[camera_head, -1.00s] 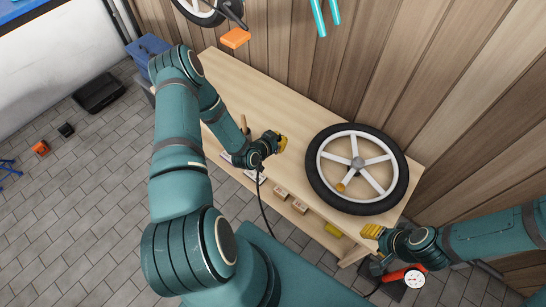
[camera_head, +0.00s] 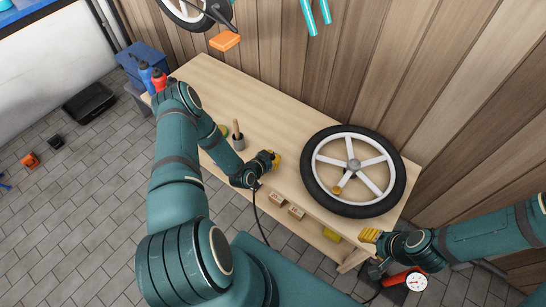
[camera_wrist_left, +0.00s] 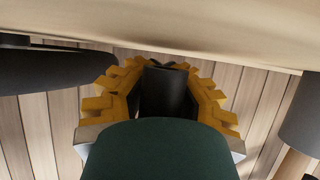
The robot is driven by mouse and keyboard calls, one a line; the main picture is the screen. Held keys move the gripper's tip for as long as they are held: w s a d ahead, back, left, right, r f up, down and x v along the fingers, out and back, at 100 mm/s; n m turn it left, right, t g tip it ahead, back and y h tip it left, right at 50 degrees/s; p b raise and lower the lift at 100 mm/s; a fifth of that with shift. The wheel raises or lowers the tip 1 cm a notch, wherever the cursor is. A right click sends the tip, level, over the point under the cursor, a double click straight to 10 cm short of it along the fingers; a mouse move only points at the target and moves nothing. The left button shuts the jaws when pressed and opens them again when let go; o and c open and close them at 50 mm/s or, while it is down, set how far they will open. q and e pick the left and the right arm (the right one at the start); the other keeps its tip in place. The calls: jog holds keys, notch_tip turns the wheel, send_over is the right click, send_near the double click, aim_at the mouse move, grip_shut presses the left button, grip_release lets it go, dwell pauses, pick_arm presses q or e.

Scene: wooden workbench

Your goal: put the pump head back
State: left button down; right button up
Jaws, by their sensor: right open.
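My left gripper (camera_head: 275,160) is over the bench, left of the wheel (camera_head: 316,186). In the left wrist view its yellow fingers (camera_wrist_left: 162,68) are closed around a dark piece, the pump head (camera_wrist_left: 164,95). A black hose (camera_head: 257,215) hangs from this gripper past the bench's front edge. The red pump (camera_head: 396,279) with a white round gauge (camera_head: 416,282) is at the lower right, below the bench front. My right gripper (camera_head: 370,236) is open and empty near the bench's front right corner, close above the pump. The pump's head mount cannot be made out.
The wheel, with a small yellow piece (camera_head: 337,190), lies on the right of the wooden bench (camera_head: 290,105). The bench's back middle is clear.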

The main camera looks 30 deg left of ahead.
pick_arm(q)
jog(key=shift+f, duration=0.3)
jog(key=shift+f, duration=0.3)
jog(key=c, duration=1.1)
grip_release()
jog(key=shift+o, duration=0.2)
